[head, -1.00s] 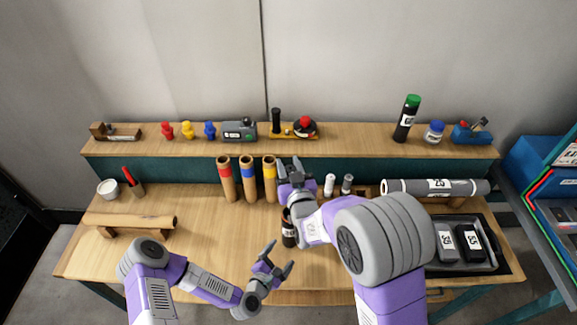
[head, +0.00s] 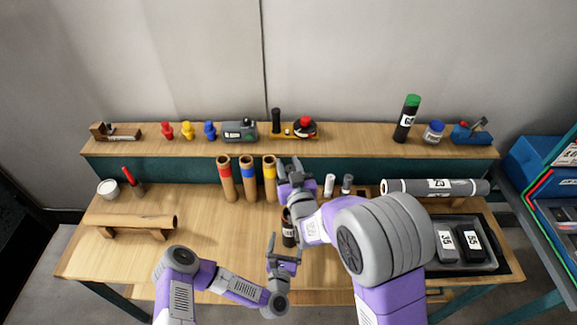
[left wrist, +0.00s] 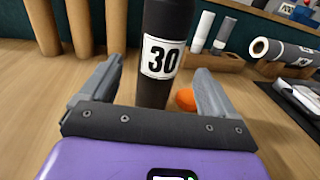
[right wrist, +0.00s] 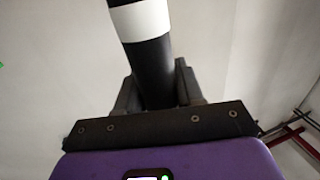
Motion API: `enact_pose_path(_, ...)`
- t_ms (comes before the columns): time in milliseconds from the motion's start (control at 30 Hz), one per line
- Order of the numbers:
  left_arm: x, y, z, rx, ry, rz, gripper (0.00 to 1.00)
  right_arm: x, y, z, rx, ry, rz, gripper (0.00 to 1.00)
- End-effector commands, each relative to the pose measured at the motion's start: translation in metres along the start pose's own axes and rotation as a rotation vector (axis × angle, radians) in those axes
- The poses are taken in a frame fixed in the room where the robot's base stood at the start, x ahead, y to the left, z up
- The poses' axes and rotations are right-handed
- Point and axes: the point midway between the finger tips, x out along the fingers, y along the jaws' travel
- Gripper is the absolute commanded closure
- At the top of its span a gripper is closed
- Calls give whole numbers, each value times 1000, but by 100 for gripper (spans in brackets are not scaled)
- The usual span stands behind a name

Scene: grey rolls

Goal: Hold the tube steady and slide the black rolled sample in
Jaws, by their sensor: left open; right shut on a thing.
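The black rolled sample (head: 289,232), with a white label reading 30, hangs upright below my right gripper (head: 291,172), which is shut on it. In the right wrist view the black roll (right wrist: 153,70) with its white band lies between the fingers. My left gripper (head: 286,238) is open low by the roll. In the left wrist view the roll (left wrist: 165,35) stands between its spread fingers, with a gap on both sides. Cardboard tubes stand upright with red (head: 228,180), blue (head: 249,180) and yellow (head: 270,180) bands. Another cardboard tube (head: 130,221) lies on a wooden rest.
A grey roll (head: 435,187) lies at the right, behind a tray (head: 490,262) with dark boxes. Small white (head: 329,186) and grey rolls stand behind my right arm. An orange thing (left wrist: 185,99) is behind the black roll. The bench's left middle is clear.

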Motion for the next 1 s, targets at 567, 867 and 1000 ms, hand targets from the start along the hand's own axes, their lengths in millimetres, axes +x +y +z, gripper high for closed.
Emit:
enact_pose_path(567, 61, 0, 0, 1, 0, 0, 11, 0, 0, 0, 0, 0, 0, 100)
enact_pose_path(867, 63, 0, 0, 0, 1, 0, 11, 0, 0, 0, 0, 0, 0, 100)
enact_pose_path(1000, 63, 0, 0, 1, 1, 0, 31, 0, 0, 0, 0, 0, 0, 100)
